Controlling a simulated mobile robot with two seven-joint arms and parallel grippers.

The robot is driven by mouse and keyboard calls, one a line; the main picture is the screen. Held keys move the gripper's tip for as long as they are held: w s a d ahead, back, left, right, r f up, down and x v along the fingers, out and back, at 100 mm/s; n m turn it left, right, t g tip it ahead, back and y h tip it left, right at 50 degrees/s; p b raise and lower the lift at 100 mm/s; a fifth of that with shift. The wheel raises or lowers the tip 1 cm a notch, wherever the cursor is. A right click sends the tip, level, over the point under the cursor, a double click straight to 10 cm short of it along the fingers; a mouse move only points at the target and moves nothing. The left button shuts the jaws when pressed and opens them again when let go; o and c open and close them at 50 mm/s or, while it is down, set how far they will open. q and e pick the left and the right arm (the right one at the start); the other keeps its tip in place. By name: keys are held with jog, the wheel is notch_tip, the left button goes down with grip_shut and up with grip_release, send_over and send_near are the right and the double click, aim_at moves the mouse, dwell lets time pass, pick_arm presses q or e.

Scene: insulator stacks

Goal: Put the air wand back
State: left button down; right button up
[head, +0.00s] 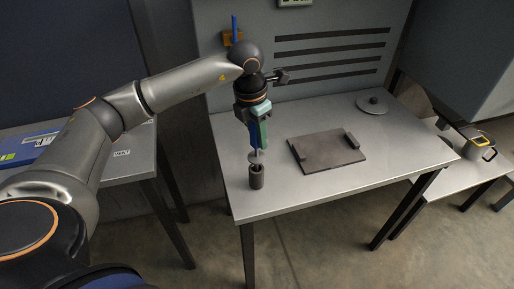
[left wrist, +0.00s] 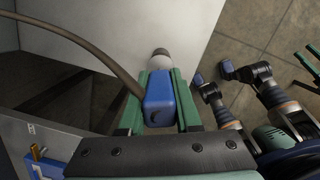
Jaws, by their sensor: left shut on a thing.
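The air wand has a blue body (head: 254,134), seen in the head view below my left wrist, with a thin light tip pointing down. My left gripper (head: 260,132) is shut on it near the left end of the grey table. In the left wrist view the blue wand (left wrist: 159,98) sits between the green fingers of my left gripper (left wrist: 160,88). A dark upright cylindrical holder (head: 256,178) stands on the table directly below. The tip is at or just inside its mouth; I cannot tell how deep. Green finger-like parts (left wrist: 308,62), likely my right gripper, are cut off at the wrist view's edge.
A dark flat plate with raised blocks (head: 325,153) and a round knobbed disc (head: 371,106) lie on the table (head: 400,150). A slotted panel (head: 330,50) rises behind.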

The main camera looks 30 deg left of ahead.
aim_at(257, 148)
pick_arm(q)
jog(key=shift+f, duration=1.85)
jog(key=shift+f, duration=0.1)
jog(key=shift+f, duration=0.15)
jog(key=c, duration=0.6)
grip_release()
